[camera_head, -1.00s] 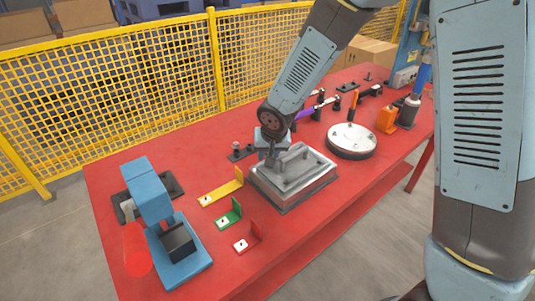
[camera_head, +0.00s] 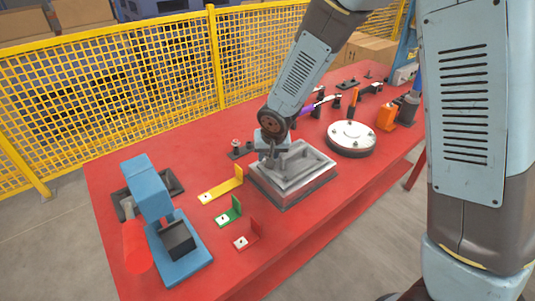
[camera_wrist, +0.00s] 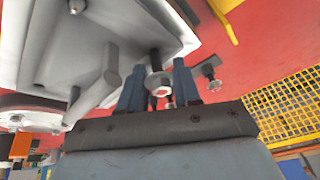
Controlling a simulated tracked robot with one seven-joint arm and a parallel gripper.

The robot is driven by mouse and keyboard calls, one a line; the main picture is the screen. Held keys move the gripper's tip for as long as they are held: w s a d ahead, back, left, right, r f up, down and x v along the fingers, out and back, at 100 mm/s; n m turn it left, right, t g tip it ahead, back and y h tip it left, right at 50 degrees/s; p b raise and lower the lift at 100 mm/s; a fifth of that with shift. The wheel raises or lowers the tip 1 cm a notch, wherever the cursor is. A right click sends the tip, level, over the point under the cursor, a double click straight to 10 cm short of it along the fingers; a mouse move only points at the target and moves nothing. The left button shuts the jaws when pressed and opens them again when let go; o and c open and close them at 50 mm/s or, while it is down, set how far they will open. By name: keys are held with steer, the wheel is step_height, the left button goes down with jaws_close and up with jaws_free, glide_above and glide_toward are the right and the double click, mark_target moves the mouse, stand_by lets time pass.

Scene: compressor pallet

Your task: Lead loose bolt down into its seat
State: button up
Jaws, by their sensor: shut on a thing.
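The metal housing with its stepped cover (camera_head: 318,168) sits in the middle of the red table. My gripper (camera_head: 270,156) is over its back left corner, pointing down. In the wrist view, my gripper (camera_wrist: 160,82) is shut on the loose bolt (camera_wrist: 159,87), whose hex head shows between the two dark blue fingers. The bolt's shank points at the cover's corner. I cannot tell whether its tip touches the seat, which is hidden. The cover's raised handle (camera_wrist: 100,88) is close beside one finger. Another bolt (camera_wrist: 77,5) stands at a different corner of the cover.
A yellow bracket (camera_head: 222,190), a green bracket (camera_head: 231,213) and a red bracket (camera_head: 248,238) lie left of the housing. A blue press-like tool (camera_head: 168,220) stands farther left. A round metal lid (camera_head: 352,138) is to the right. A yellow mesh fence (camera_head: 110,95) runs behind.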

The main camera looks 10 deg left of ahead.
steer(key=shift+f, duration=0.3)
stand_by(0.5)
steer(key=o, duration=1)
steer(key=shift+o, duration=0.7)
steer(key=shift+d, duration=0.1)
steer(key=v, duration=1.3)
steer(key=shift+r, duration=0.35)
steer(key=shift+s, duration=0.15)
